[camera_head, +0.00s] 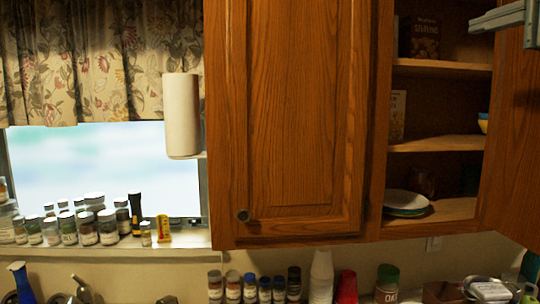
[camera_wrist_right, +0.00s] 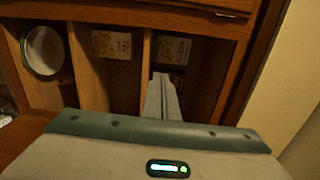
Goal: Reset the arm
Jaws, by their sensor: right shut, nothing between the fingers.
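My right gripper (camera_head: 505,18) shows at the top right of the head view, in front of the upper part of an open wooden cabinet (camera_head: 436,66). Its fingers are together and hold nothing. In the right wrist view the closed fingers (camera_wrist_right: 162,98) point toward the cabinet shelves, which appear turned on their side. I cannot tell the exact gap between the fingertips and the shelves. My left gripper is not in view.
An open door (camera_head: 515,150) stands at the cabinet's right. Inside are boxes (camera_head: 424,38) and a plate (camera_head: 405,200). A closed door (camera_head: 290,120) is left of them. Jars (camera_head: 87,230) line the sill, and cups (camera_head: 321,277) and canisters crowd the counter below.

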